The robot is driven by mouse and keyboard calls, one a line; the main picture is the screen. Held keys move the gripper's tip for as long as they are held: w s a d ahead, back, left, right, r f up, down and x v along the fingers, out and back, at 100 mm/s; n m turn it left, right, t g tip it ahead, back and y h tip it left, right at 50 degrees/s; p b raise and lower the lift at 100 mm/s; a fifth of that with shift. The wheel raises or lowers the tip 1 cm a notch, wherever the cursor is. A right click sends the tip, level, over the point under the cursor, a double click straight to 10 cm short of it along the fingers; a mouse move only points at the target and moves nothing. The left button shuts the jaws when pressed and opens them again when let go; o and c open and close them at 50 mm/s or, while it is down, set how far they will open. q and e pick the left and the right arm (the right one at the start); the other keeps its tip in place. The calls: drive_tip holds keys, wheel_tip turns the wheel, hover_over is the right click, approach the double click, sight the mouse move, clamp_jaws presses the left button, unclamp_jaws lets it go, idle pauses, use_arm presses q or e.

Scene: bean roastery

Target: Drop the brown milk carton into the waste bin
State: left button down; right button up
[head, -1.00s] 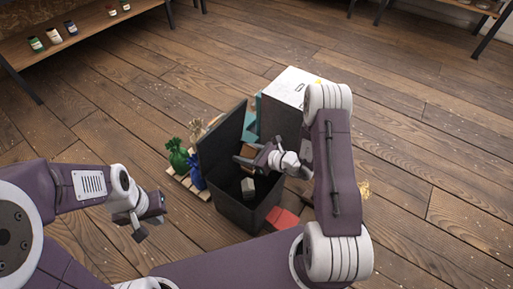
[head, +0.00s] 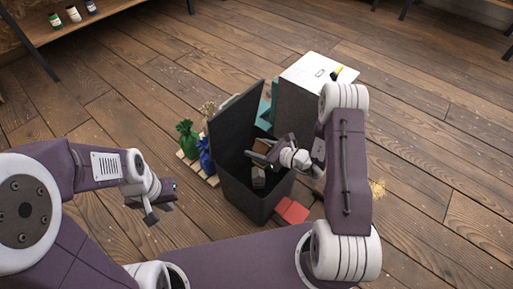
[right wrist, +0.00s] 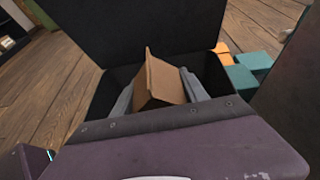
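The brown milk carton (right wrist: 160,80) shows in the right wrist view between the two grey fingers of my right gripper (right wrist: 158,96), which look closed against its sides. In the head view the carton (head: 262,145) is partly hidden by my right gripper (head: 258,155). The gripper holds it over the mouth of the black waste bin (head: 240,188), whose lid stands raised behind. The bin also shows in the right wrist view (right wrist: 95,108). My left gripper (head: 164,203) is open and empty, left of the bin.
Green and blue sacks (head: 187,140) sit on a small pallet left of the bin. A white-topped box (head: 315,72) stands behind it, with teal blocks (right wrist: 243,78) nearby. A red object (head: 292,210) lies at the bin's front right. Wooden floor is open around.

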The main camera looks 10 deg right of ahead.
drive_tip(key=o, duration=0.4)
drive_tip(key=p+v, duration=0.5)
drive_tip(key=v, duration=0.4)
drive_tip(key=shift+r, duration=0.1)
